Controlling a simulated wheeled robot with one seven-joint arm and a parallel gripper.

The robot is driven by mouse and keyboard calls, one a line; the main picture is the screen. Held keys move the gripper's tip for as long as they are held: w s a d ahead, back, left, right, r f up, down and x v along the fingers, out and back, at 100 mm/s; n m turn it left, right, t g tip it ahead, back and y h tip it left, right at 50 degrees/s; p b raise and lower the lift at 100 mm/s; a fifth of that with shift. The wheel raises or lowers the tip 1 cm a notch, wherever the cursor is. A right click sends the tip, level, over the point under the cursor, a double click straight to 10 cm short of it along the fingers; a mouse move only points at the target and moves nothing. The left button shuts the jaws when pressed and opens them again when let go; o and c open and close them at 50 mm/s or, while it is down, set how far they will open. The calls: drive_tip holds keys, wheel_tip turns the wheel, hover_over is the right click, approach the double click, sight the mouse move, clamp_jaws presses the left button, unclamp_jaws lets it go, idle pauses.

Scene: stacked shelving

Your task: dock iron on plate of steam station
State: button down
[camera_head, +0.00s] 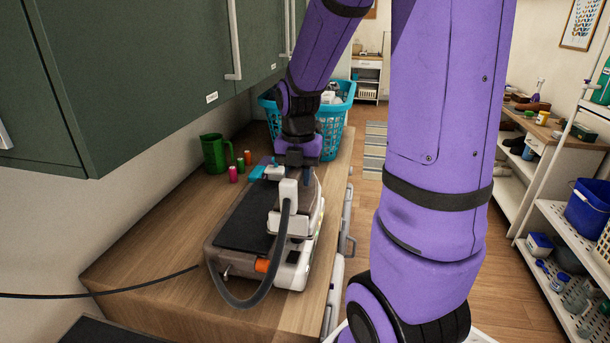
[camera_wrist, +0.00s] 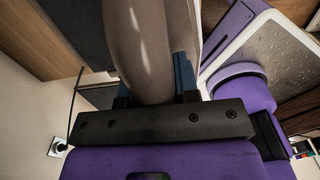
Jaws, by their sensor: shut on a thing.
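The steam station (camera_head: 292,275), a pale box with a dark plate (camera_head: 243,222) on top, stands on the wooden counter. The white iron (camera_head: 288,192) is over the station's right side, its heel toward the camera; whether it touches the plate I cannot tell. In the wrist view, the blue fingers of my gripper (camera_wrist: 154,80) are on either side of the iron's grey rounded handle (camera_wrist: 150,40). The iron's sole is hidden.
A green mug (camera_head: 214,153) and several small coloured spools (camera_head: 233,174) stand behind the station, left of a turquoise laundry basket (camera_head: 333,125). Green cabinets (camera_head: 150,70) hang above the counter's left side. A black cord (camera_head: 120,294) crosses the counter's front left.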

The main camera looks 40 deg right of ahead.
drive_tip(key=w+a+f, duration=0.4)
drive_tip(key=w+a, duration=0.2)
drive_tip(key=w, duration=0.4)
drive_tip(key=shift+a, duration=0.3)
idle(1.4)
drive_tip(key=shift+f, duration=0.3)
idle(0.8)
drive_tip(key=c, duration=0.8)
unclamp_jaws()
wheel_tip(320, 180, up, 11)
drive_tip(key=shift+f, duration=0.1)
